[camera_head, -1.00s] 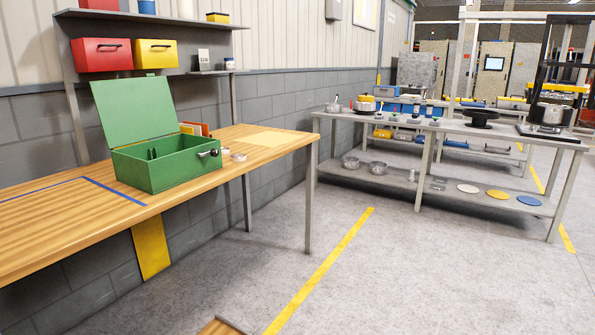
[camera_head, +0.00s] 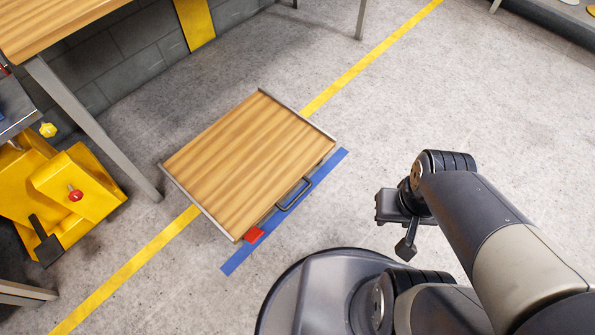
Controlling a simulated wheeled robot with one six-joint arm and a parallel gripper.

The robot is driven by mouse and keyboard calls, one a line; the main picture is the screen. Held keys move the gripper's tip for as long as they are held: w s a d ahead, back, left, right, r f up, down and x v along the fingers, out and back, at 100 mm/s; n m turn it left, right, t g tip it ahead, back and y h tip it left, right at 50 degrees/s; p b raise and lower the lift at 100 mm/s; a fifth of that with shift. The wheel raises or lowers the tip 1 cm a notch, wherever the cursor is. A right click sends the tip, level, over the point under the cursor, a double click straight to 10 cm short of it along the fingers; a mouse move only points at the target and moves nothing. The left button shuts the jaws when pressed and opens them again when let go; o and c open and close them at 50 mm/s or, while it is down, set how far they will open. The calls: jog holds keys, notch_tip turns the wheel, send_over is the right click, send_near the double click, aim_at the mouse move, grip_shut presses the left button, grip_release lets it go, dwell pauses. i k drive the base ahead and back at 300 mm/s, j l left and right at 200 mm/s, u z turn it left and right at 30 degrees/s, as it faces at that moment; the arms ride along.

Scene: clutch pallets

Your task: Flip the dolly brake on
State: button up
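The dolly (camera_head: 245,160) is a low wooden platform with grey metal edging, standing on the floor across a yellow line. A dark bar handle (camera_head: 294,194) is on its front right side. A small red tab (camera_head: 254,234), which looks like the brake pedal, sticks out at its near corner. Whether the brake is on cannot be told from here. The wheels are hidden. My gripper (camera_head: 405,247) is to the right of the dolly, apart from it, with nothing visible in it. Its finger gap cannot be made out.
A blue floor stripe (camera_head: 284,212) runs along the dolly's front right side. A yellow machine (camera_head: 75,190) with a red knob and a black pedal stands at left. A wooden table (camera_head: 60,22) with grey legs is at upper left. Floor to the right is clear.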

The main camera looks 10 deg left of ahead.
aim_at(254, 234)
jog(key=u, duration=1.8)
